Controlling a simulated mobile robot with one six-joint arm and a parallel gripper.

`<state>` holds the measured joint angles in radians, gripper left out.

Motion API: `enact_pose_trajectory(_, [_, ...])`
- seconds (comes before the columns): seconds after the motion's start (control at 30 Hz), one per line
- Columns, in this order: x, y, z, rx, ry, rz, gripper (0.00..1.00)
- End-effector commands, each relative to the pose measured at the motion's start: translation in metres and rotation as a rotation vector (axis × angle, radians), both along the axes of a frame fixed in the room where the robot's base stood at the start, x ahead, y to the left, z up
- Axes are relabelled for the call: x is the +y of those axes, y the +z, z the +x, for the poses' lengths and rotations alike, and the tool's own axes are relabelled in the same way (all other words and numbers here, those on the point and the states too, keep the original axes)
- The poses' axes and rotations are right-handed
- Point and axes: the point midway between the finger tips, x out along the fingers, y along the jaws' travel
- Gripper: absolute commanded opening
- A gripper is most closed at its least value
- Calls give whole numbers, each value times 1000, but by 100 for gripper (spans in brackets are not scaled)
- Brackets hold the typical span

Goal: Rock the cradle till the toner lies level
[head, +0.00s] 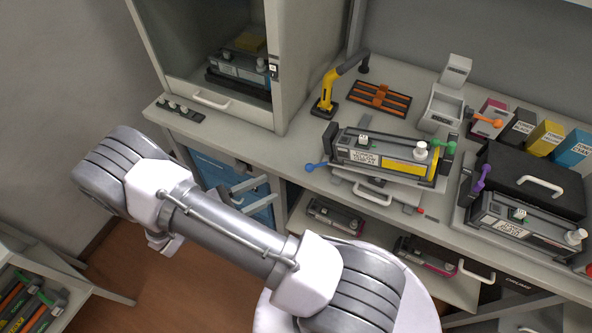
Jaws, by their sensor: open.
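A dark toner cartridge (385,150) with a white label and a yellow strip along its front lies in a grey cradle (442,165) on the counter. The yellow (404,168) shows mostly toward the right part of the front; I cannot tell whether it is level. A blue lever (316,166) sticks out at the cradle's left end, and a green knob (450,148) is at the right. My gripper (270,191) is open and empty, apart from the cradle, to its lower left in the picture, in front of the blue-fronted cabinet. My arm hides part of the gripper's base.
A second cartridge (522,228) with a purple lever (482,178) sits at right before a black case (530,181). A yellow-and-black lamp-like arm (328,92), an orange rack (380,97) and coloured boxes (545,137) stand behind. A glass-fronted cabinet (285,65) bounds the left.

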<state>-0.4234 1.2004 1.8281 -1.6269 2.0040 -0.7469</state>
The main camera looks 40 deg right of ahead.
Motion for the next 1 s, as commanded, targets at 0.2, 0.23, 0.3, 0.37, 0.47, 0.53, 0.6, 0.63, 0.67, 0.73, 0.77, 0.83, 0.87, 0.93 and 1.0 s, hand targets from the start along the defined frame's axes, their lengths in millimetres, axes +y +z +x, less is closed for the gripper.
enact_pose_trajectory(0.2, [-66, -3, -13, 2, -4, -1, 45])
enact_pose_trajectory(0.23, [-74, -3, -15, 2, -4, -1, 45])
enact_pose_trajectory(0.3, [-92, -3, -18, 2, -3, 0, 45])
enact_pose_trajectory(0.37, [-105, -3, -20, 1, -3, 0, 45])
enact_pose_trajectory(0.47, [-121, -2, -23, 2, 0, 0, 45])
enact_pose_trajectory(0.53, [-128, -2, -24, 1, 1, 0, 45])
enact_pose_trajectory(0.6, [-133, -1, -25, 1, 2, 0, 45])
enact_pose_trajectory(0.63, [-134, -1, -25, 1, 1, 0, 45])
enact_pose_trajectory(0.67, [-135, -1, -26, 1, 2, 0, 45])
enact_pose_trajectory(0.73, [-136, 0, -26, 1, 2, 0, 45])
enact_pose_trajectory(0.77, [-136, 0, -26, 1, 3, 0, 45])
enact_pose_trajectory(0.83, [-135, 0, -25, 1, 3, 0, 45])
enact_pose_trajectory(0.87, [-135, 0, -25, 1, 3, 0, 45])
enact_pose_trajectory(0.93, [-135, 0, -25, 1, 3, 0, 37])
enact_pose_trajectory(1.0, [-135, 0, -25, 1, 3, 0, 23])
